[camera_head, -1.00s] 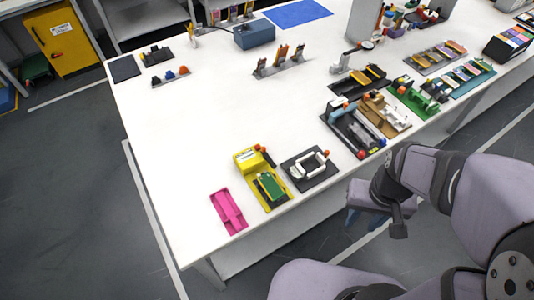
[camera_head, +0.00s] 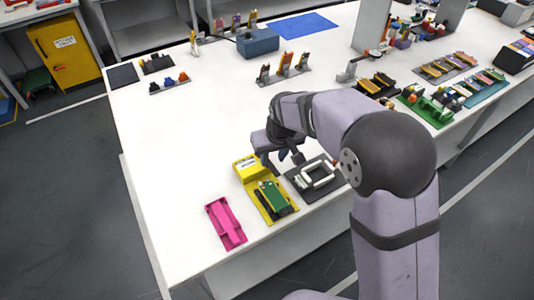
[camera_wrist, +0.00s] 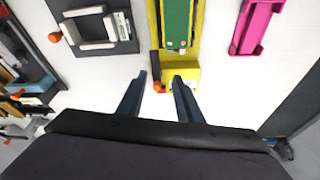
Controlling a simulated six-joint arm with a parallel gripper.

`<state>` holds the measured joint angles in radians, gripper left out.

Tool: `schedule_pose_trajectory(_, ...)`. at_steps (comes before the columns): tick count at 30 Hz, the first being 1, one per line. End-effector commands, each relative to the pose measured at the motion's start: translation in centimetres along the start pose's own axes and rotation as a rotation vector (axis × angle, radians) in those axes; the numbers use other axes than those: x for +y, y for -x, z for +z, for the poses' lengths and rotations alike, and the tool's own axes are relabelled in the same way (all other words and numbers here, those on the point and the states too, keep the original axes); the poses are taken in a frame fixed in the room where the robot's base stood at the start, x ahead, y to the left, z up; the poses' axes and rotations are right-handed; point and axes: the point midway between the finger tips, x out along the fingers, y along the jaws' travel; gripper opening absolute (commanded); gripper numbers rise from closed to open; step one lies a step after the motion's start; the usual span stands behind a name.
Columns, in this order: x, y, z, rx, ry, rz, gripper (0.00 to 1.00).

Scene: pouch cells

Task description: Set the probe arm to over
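The yellow fixture (camera_head: 246,170) stands near the table's front edge and holds a green board (camera_head: 272,196). In the wrist view the same fixture (camera_wrist: 198,14) with its green board (camera_wrist: 177,22) is at the top middle. A dark probe arm (camera_wrist: 155,62) with an orange knob (camera_wrist: 160,87) shows at its near end, beside the labelled yellow block. My gripper (camera_wrist: 160,77) is open and empty. Its fingers appear on either side of the orange knob; depth between them is unclear. In the head view my gripper (camera_head: 284,156) hides the knob.
A dark fixture with a white handle frame (camera_head: 319,175) stands close to the right of the yellow one. A pink tray (camera_head: 226,222) lies to its left. More fixtures, including a green one (camera_head: 432,108), line the right side. The table middle (camera_head: 200,125) is clear.

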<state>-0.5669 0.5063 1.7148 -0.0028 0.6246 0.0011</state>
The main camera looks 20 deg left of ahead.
Motion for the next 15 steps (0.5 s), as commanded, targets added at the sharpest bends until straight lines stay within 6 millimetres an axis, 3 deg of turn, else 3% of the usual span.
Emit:
schedule_pose_trajectory(1,0.0,0.6,-1.5,0.035,-0.001,0.000,0.33)
schedule_pose_trajectory(4,0.1,1.3,-3.4,0.084,-0.003,0.000,0.33)
schedule_pose_trajectory(15,0.1,0.2,-3.7,0.096,-0.007,0.000,0.33)
